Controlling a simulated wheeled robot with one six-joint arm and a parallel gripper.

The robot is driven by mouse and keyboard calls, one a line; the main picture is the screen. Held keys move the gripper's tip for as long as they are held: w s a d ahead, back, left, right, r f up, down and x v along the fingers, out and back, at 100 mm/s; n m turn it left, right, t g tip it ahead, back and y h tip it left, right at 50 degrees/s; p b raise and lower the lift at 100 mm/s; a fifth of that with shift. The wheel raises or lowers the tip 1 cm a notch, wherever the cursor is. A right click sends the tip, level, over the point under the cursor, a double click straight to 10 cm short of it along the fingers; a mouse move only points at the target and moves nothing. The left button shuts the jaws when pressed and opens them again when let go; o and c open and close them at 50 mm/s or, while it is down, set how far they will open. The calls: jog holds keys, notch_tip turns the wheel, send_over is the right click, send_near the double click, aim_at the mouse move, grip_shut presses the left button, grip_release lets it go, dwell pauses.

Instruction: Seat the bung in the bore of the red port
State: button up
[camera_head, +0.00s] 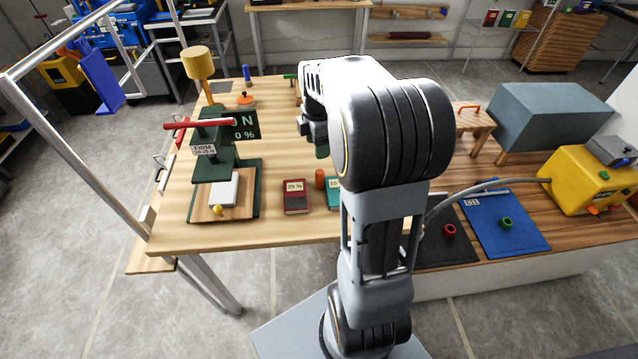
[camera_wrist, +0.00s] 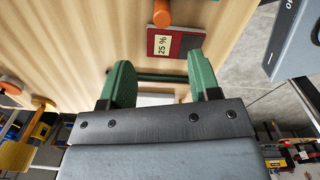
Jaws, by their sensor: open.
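A red ring-shaped port (camera_head: 449,230) sits on a black mat (camera_head: 462,252) at the right. An upright orange cylinder (camera_head: 320,178), which looks like the bung, stands on the wooden table beside a dark red block marked 25 % (camera_head: 295,196). In the wrist view the orange cylinder (camera_wrist: 161,13) is at the top edge, beyond the red block (camera_wrist: 163,44). My gripper (camera_wrist: 158,62) has green fingers spread apart with nothing held between them. In the head view it is mostly hidden behind my arm, with some green showing (camera_head: 322,150). The port is outside the wrist view.
A green press (camera_head: 212,135) with a red lever (camera_head: 200,125) stands at the left. A teal block (camera_head: 333,194) is partly behind my arm. A blue mat (camera_head: 520,240) carries a green ring (camera_head: 506,223). A yellow machine (camera_head: 585,180) with a grey hose stands right.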

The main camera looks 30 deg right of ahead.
aim_at(320, 171)
notch_tip(320, 171, down, 7)
jog(key=n, duration=0.5)
jog(key=shift+f+n+b, duration=0.2)
jog(key=shift+n+b, duration=0.1)
jog(key=shift+n, duration=0.1)
jog(key=shift+s+d+f, duration=0.1)
jog(key=shift+f, duration=1.25)
jog(key=shift+s+d+f, duration=0.1)
jog(key=shift+f, duration=1.2)
jog(key=shift+c, duration=0.3)
grip_shut()
jog(key=shift+r, duration=0.15)
